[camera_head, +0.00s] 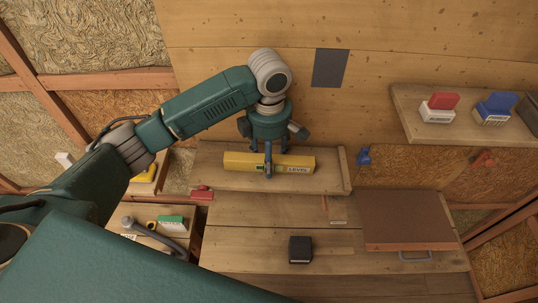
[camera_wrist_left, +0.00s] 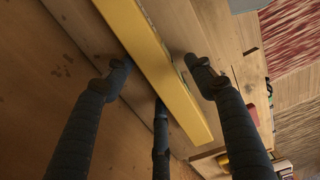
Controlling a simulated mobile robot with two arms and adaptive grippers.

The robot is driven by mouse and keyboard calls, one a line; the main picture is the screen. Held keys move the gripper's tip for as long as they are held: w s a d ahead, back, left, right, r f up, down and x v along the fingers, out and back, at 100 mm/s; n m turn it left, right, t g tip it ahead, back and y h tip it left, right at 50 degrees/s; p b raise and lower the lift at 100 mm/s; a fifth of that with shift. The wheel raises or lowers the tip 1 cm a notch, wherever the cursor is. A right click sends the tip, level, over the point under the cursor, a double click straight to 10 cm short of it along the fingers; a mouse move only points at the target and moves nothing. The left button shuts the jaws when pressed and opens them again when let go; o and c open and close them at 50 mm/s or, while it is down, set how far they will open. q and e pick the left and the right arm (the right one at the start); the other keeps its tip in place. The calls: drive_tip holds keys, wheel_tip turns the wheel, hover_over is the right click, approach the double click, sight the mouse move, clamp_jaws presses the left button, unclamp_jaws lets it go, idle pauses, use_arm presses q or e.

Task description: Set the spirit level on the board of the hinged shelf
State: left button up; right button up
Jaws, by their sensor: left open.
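The yellow spirit level (camera_head: 238,161), marked LEVEL, lies lengthwise along the wooden board of the hinged shelf (camera_head: 215,181) against the back wall. It looks flat and level on the board, though its underside contact is hidden. My left gripper (camera_head: 268,167) is above the middle of the level, fingers pointing down on its sides. In the left wrist view the level (camera_wrist_left: 157,62) runs diagonally between the spread, open fingers (camera_wrist_left: 160,85), with gaps at the two nearest fingertips. My right gripper is not in view.
A black box (camera_head: 300,249) stands on the bench below the shelf. A brown hinged panel (camera_head: 408,217) is at right. A wall shelf (camera_head: 420,130) holds red and blue items. A side tray (camera_head: 125,220) holds tools. Bench room is clear around the black box.

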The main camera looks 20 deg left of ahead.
use_arm(q)
drive_tip(key=shift+r+b, duration=0.25)
drive_tip(key=shift+b, duration=0.25)
wheel_tip(320, 180, up, 12)
drive_tip(key=shift+r, duration=0.25)
drive_tip(key=shift+f, duration=0.1)
